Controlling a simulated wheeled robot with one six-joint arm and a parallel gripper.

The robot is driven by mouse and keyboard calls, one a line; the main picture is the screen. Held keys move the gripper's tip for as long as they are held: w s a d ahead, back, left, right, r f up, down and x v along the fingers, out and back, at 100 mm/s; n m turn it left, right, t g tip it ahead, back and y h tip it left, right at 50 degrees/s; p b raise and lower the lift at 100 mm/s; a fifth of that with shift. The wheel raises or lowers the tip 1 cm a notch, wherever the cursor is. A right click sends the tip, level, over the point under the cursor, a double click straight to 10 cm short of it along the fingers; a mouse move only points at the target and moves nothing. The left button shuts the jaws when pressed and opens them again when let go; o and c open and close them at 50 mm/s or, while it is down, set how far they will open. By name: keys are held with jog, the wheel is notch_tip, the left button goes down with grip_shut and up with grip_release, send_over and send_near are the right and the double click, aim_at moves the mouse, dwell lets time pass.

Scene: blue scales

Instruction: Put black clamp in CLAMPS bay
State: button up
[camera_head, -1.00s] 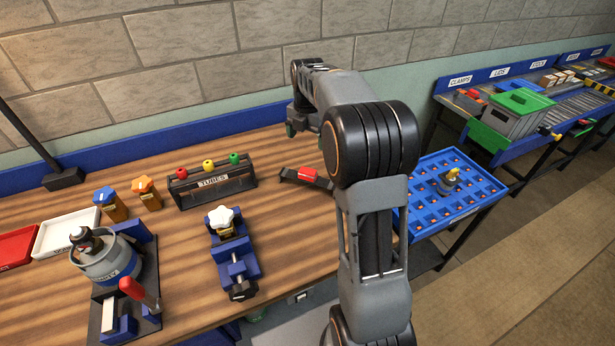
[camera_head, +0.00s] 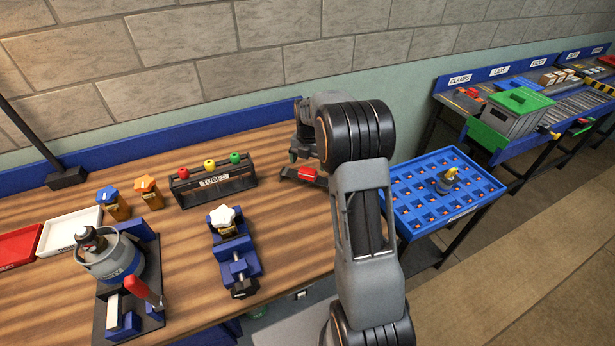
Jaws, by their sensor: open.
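The black clamp (camera_head: 290,172), with a red part on it, lies on the wooden bench to the right of the TUBES rack. My arm's black joint and link hide its right end. My gripper (camera_head: 299,156) points down just behind and above the clamp, partly hidden by my own arm. It is open and holds nothing that I can see; whether it touches the clamp, I cannot tell. The CLAMPS bay (camera_head: 462,102), under a CLAMPS label (camera_head: 460,79), is on the blue side bench at the far right, with grey and red items near it.
The TUBES rack (camera_head: 214,188) stands left of the clamp. A blue vise (camera_head: 236,262) and a grey pot (camera_head: 112,262) are nearer. A blue pitted tray table (camera_head: 420,198) stands right of my arm. A grey bin with a green lid (camera_head: 518,101) sits beside the CLAMPS bay.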

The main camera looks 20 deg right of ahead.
aim_at(308, 172)
jog(key=shift+a+f+p, duration=0.1)
jog(key=shift+f+p, duration=0.3)
jog(key=shift+f, duration=1.55)
jog(key=c, duration=1.2)
jog(key=shift+r, duration=0.15)
